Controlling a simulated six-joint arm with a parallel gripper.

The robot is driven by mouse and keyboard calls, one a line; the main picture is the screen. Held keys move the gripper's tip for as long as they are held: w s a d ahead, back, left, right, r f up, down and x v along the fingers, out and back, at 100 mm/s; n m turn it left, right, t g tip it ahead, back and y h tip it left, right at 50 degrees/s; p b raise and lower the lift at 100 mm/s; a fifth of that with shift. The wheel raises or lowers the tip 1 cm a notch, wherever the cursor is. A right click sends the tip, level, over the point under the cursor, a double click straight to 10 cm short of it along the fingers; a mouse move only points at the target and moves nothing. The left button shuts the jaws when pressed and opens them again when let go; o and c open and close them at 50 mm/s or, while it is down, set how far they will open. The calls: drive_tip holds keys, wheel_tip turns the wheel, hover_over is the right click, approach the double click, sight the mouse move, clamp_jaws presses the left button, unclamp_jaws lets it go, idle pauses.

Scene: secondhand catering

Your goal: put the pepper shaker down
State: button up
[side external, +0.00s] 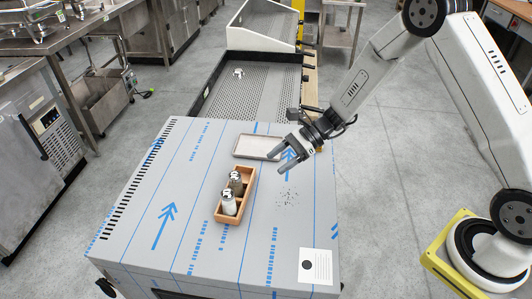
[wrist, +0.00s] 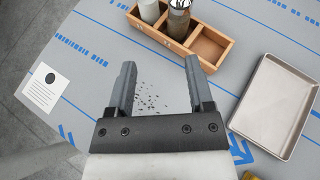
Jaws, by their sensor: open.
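The pepper shaker (side external: 236,183), dark-filled with a metal top, stands upright in the middle compartment of a wooden caddy (side external: 219,217). In the wrist view the shaker (wrist: 179,20) shows at the top edge, partly cut off, with the caddy (wrist: 160,40) around its base. A white shaker (side external: 229,204) stands in the compartment beside it; the third compartment (wrist: 208,47) is empty. My gripper (side external: 275,164) is open and empty above the counter, to the right of the caddy and apart from the shaker. Its spread fingers (wrist: 160,63) point toward the caddy.
A shallow pale tray (side external: 258,147) lies behind the caddy, at right in the wrist view (wrist: 270,105). Dark specks (side external: 288,197) are scattered on the counter below my gripper. A white card (side external: 315,266) lies at the near right corner. The counter's left side is clear.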

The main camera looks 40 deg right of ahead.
drive_tip(key=s+d+r+n+h, duration=0.3)
drive_tip(key=s+n+h, duration=0.3)
drive_tip(key=s+n, duration=0.2)
drive_tip(key=s+d+r+n+h, duration=0.3)
drive_tip(key=s+d+n+h, duration=0.3)
drive_tip(key=n, duration=0.5)
drive_tip(key=s, duration=0.2)
drive_tip(key=shift+s+r+n, duration=0.35)
drive_tip(key=shift+n, duration=0.05)
